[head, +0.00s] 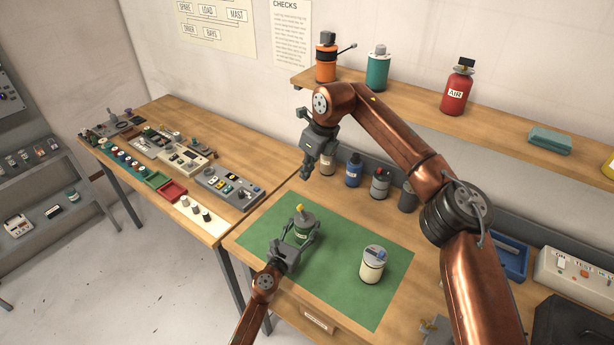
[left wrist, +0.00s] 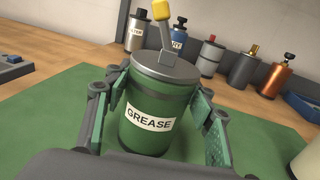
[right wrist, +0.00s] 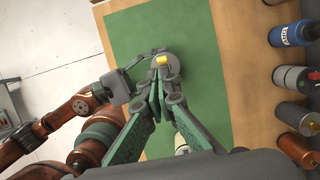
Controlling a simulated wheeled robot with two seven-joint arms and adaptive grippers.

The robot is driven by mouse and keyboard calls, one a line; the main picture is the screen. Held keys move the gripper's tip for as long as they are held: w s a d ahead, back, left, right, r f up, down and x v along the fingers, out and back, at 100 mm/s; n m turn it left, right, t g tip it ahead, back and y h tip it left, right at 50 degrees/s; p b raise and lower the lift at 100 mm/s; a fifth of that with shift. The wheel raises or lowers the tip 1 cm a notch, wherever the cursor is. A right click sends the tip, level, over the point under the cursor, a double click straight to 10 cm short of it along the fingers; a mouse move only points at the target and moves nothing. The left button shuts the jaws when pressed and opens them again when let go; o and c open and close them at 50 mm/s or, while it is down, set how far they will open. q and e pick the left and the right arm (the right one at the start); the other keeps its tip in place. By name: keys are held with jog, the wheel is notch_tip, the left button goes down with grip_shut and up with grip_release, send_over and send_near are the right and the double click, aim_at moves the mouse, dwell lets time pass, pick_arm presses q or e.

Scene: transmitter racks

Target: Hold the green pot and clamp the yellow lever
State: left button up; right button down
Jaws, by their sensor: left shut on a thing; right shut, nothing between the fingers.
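The green pot (head: 302,233), labelled GREASE in the left wrist view (left wrist: 146,125), stands upright on the green mat (head: 345,235). Its grey lid carries a yellow lever (left wrist: 161,11) on a grey stem, raised and tilted a little; the lever also shows in the right wrist view (right wrist: 162,60). My left gripper (head: 304,232) has a finger on each side of the pot body and is shut on it. My right gripper (head: 308,174) is shut and empty, held in the air above and behind the pot, apart from the lever.
A cream canister (head: 372,265) stands on the mat right of the pot. Several bottles, one blue (head: 354,169), line the bench's back. A shelf (head: 420,98) above holds an orange canister (head: 326,62) and a red AIR bottle (head: 456,91). The left table (head: 150,115) is crowded with panels.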

jog(key=c, duration=2.7)
grip_release()
jog(key=shift+c, duration=0.2)
jog(key=o, duration=0.3)
jog(key=shift+w+d+f, duration=0.1)
jog(key=shift+f, duration=0.4)
jog(key=o, duration=0.6)
jog(key=f+y, duration=0.1)
jog(key=f, duration=0.2)
jog(key=d+f+t+y, duration=0.1)
jog(key=f, duration=0.2)
jog(key=f+y, duration=0.2)
jog(key=f, duration=0.1)
jog(key=shift+w+d+f+n+t, duration=0.2)
jog(key=shift+d+n+t, duration=0.1)
jog(key=shift+t, duration=0.1)
jog(key=shift+o, duration=0.2)
jog(key=t+y, duration=0.4)
send_near(301, 206)
jog(key=x, duration=1)
jog(key=shift+a+f, duration=0.15)
jog(key=shift+w, duration=0.1)
grip_shut()
